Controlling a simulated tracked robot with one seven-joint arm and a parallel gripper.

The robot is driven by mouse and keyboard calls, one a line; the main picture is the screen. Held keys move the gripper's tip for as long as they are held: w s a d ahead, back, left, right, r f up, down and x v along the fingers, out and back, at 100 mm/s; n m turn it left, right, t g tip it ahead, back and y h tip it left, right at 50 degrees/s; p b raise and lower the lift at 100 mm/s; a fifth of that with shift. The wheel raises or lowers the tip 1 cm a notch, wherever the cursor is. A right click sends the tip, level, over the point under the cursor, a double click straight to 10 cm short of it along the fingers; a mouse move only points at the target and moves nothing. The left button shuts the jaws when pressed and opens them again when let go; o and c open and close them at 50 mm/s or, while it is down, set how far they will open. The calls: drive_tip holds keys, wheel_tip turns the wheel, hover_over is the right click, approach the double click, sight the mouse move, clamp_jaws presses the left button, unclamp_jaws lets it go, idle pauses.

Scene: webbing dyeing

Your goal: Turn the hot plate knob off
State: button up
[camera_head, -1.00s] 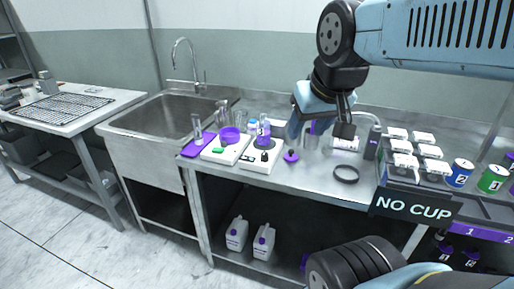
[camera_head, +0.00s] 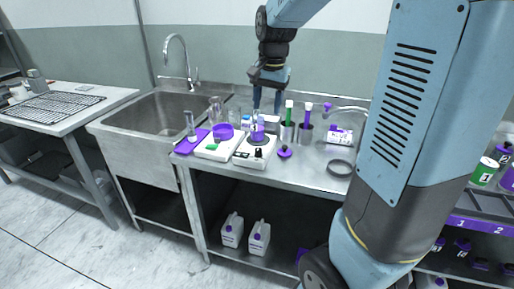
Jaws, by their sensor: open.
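The white hot plate (camera_head: 243,160) stands on the steel bench, with a small beaker of purple liquid (camera_head: 257,134) on its dark round top. Its small dark knob (camera_head: 257,153) seems to be on the front part of the unit; its setting is too small to read. My gripper (camera_head: 267,106) points down above and just behind the hot plate and beaker, its fingers apart and empty. It appears apart from the knob.
A white scale (camera_head: 205,154) with a purple bowl (camera_head: 223,132) stands left of the hot plate, beside a purple tray (camera_head: 184,147). A purple item (camera_head: 284,152), metal cups (camera_head: 304,135) and a dark ring (camera_head: 340,167) are to the right. The sink (camera_head: 150,125) is at left.

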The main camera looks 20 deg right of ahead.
drive_tip(key=m+g, duration=0.1)
drive_tip(key=m, duration=0.1)
hover_over(258, 148)
drive_tip(key=s, duration=0.1)
wheel_tip(258, 148, down, 5)
drive_tip(key=shift+m, duration=0.3)
drive_tip(key=f, duration=1.4)
drive_tip(key=shift+w+f, duration=0.25)
drive_tip(key=shift+w, duration=0.1)
drive_tip(key=shift+c, duration=0.4)
drive_tip(key=shift+a, duration=0.1)
clamp_jaws()
